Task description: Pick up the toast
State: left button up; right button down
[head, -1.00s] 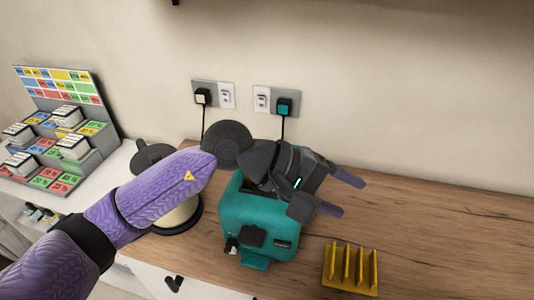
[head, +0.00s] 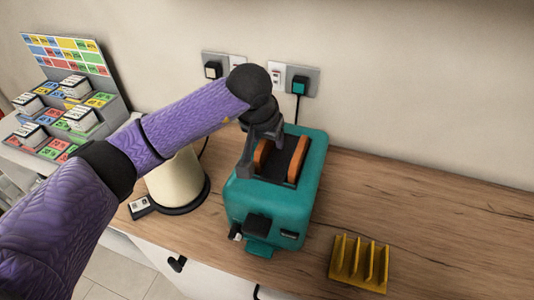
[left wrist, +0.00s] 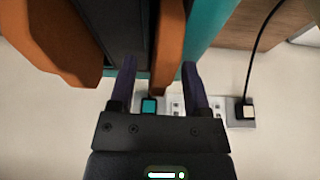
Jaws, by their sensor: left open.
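The teal toaster (head: 262,205) stands on the wooden counter with two brown toast slices upright in its slots. One slice (head: 263,156) is on the left and the other (head: 298,160) on the right. My left gripper (head: 261,148) is open at the toaster's top, by the left slice. In the left wrist view, one slice (left wrist: 168,45) shows between the two open fingers (left wrist: 158,72), and the other slice (left wrist: 60,40) lies outside them to the left. I cannot tell whether a finger touches the toast. My right gripper is not in view.
A yellow toast rack (head: 358,265) stands at the front right. A cream kettle (head: 175,182) on a dark base is left of the toaster, under my left arm. Sockets with a teal plug (head: 300,85) are on the wall behind. The counter to the right is clear.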

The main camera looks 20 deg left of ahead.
pick_arm(q)
jog(key=shift+f+b, duration=0.2)
jog(key=shift+b, duration=0.1)
dwell(0.4)
grip_shut()
